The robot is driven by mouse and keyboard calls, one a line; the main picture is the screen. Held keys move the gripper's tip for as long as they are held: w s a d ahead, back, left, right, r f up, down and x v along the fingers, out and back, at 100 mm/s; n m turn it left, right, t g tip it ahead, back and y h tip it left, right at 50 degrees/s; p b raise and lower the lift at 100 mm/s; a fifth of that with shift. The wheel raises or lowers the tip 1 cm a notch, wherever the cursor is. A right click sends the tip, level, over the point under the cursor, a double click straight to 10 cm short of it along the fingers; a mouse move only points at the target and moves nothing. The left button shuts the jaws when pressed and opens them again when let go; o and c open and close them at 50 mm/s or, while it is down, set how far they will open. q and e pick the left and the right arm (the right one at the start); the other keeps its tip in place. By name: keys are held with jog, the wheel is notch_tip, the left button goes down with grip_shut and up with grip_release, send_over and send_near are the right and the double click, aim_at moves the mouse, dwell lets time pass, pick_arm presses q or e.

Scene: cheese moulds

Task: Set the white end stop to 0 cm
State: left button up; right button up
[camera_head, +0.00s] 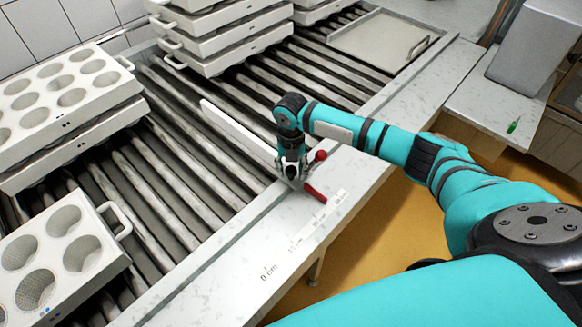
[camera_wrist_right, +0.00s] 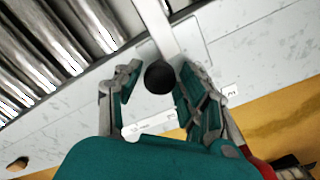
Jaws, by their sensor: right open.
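The white end stop (camera_head: 236,128) is a long bar lying slantwise over the rollers. Its near end reaches the pale rail, at the far end of the printed scale and away from the 0 cm mark (camera_head: 270,272). My right gripper (camera_head: 293,173) is over that near end, pointing down. In the wrist view its fingers (camera_wrist_right: 158,92) are open on both sides of a black round knob (camera_wrist_right: 159,77), with the bar (camera_wrist_right: 160,28) beyond. Contact cannot be told. My left gripper is not in view.
White moulds with round cups (camera_head: 62,250) stand at the left, and stacked moulds (camera_head: 225,35) at the back. A flat tray (camera_head: 380,40) lies on the rollers (camera_head: 175,140) at the back right. The rail (camera_head: 215,285) beside the scale is clear toward 0 cm.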

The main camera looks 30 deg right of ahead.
jog(key=shift+c, duration=0.3)
grip_shut()
jog(key=shift+s+a+p, duration=0.2)
jog(key=shift+a+p, duration=0.15)
jog(key=shift+a, duration=0.2)
jog(key=s+a+p, duration=0.1)
jog(key=a, duration=0.2)
jog(key=s+a+p, duration=0.1)
jog(key=a+p, duration=0.1)
jog(key=a, duration=0.2)
jog(key=s+a+p, duration=0.1)
jog(key=a, duration=0.2)
jog(key=shift+s+a+r, duration=0.25)
jog(key=shift+s+a, duration=0.05)
jog(key=shift+s, duration=0.05)
jog(key=s+a, duration=0.1)
jog(key=a, duration=0.3)
jog(key=s+a+p, duration=0.1)
jog(key=a, duration=0.3)
jog(key=s+a+p, duration=0.1)
jog(key=s+a, duration=0.1)
jog(key=a, duration=0.2)
jog(key=shift+s+a+f, duration=0.1)
jog(key=shift+a+f, duration=0.05)
jog(key=shift+f, duration=0.05)
jog(key=shift+o, duration=0.3)
grip_release()
jog(key=shift+a, duration=0.1)
